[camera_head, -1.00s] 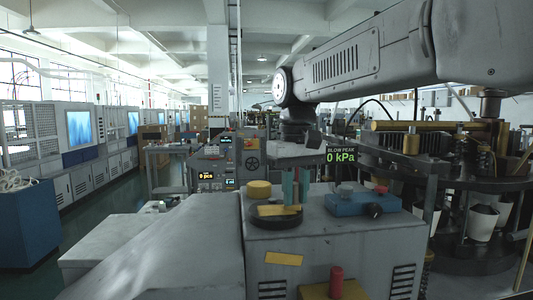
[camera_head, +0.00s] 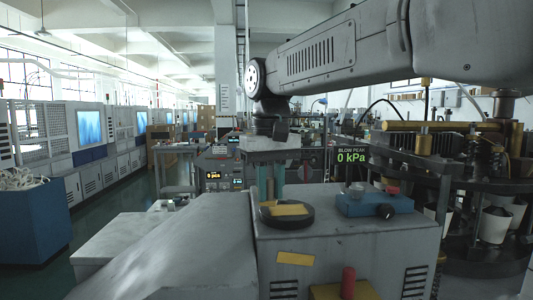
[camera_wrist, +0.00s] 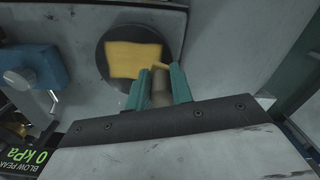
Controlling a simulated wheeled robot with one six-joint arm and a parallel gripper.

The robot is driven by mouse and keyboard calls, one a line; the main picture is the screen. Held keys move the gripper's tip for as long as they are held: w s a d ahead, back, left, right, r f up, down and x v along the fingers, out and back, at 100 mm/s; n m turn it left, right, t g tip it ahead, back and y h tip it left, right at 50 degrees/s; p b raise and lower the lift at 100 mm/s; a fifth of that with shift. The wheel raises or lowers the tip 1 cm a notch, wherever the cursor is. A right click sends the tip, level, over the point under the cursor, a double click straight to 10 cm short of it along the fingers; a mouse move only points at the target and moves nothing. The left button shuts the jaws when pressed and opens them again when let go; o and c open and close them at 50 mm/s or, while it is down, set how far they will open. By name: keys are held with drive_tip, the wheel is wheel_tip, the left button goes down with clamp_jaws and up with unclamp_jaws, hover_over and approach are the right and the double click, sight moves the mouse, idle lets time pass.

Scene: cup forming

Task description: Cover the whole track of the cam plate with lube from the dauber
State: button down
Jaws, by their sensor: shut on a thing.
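My gripper (camera_head: 270,190) is shut on the dauber, whose tan shaft (camera_wrist: 160,90) stands between the two teal fingers in the wrist view. A small yellow end (camera_wrist: 161,66) shows beyond the fingers. The gripper is over the far left side of a dark round plate (camera_head: 307,221) on the grey cabinet top. A flat yellow rectangular piece (camera_head: 291,209) lies on this plate; both also show in the wrist view. I cannot tell if this plate is the cam plate, nor whether the dauber touches it. No track or lube is clear.
A blue box (camera_head: 372,205) with knobs stands right of the plate on the cabinet top (camera_head: 330,230). A red cylinder (camera_head: 348,282) stands lower in front. A dark rotary machine with white cups (camera_head: 495,222) is at the right. The cabinet top's front is mostly clear.

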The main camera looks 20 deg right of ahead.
drive_tip(key=shift+r, duration=3.45)
